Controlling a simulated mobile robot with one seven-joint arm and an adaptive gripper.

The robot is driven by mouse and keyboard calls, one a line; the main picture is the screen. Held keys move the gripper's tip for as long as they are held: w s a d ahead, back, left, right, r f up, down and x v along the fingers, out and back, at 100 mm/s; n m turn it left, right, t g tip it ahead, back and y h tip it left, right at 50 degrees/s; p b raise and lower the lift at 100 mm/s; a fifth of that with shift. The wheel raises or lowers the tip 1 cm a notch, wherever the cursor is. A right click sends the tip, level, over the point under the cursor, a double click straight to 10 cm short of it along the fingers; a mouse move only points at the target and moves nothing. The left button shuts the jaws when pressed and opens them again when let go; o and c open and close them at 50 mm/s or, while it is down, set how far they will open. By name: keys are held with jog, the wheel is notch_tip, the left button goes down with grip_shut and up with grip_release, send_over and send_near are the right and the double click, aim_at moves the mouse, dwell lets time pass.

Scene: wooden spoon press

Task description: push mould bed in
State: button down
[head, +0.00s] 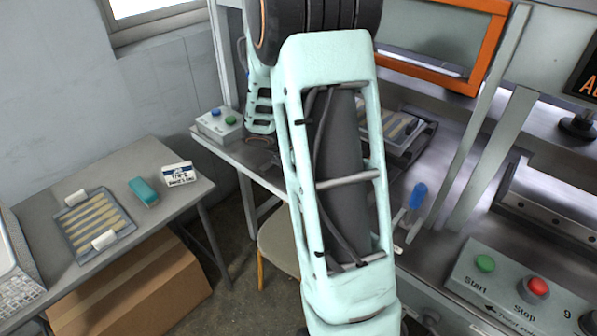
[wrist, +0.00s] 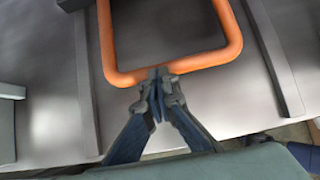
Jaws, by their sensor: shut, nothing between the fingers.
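In the wrist view, a U-shaped orange handle (wrist: 196,63) lies over a smooth grey metal surface (wrist: 60,75), apparently part of the mould bed. My gripper (wrist: 158,82) is shut and empty. Its fingertips overlap the near bar of the handle, a little left of the bar's middle; whether they touch it I cannot tell. In the head view, a grey metal tray with slats (head: 418,130) sits on the press table behind my arm and is partly covered.
Straight rails (wrist: 272,55) run along the grey surface. A side table (head: 110,165) holds a tray of wooden sticks (head: 93,222).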

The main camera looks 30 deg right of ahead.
jog(key=shift+w+d, duration=0.3)
jog(key=shift+d, duration=0.65)
jog(key=shift+a+r, duration=0.1)
jog(key=shift+a, duration=0.4)
jog(key=a, duration=0.1)
jog(key=s+a+r+p, duration=0.1)
jog(key=a+r, duration=0.1)
jog(key=shift+s+a, duration=0.2)
jog(key=shift+a, duration=0.2)
jog(key=p+v, duration=0.1)
jog(key=v, duration=0.7)
jog(key=shift+s+a, duration=0.1)
jog(key=shift+a, duration=0.05)
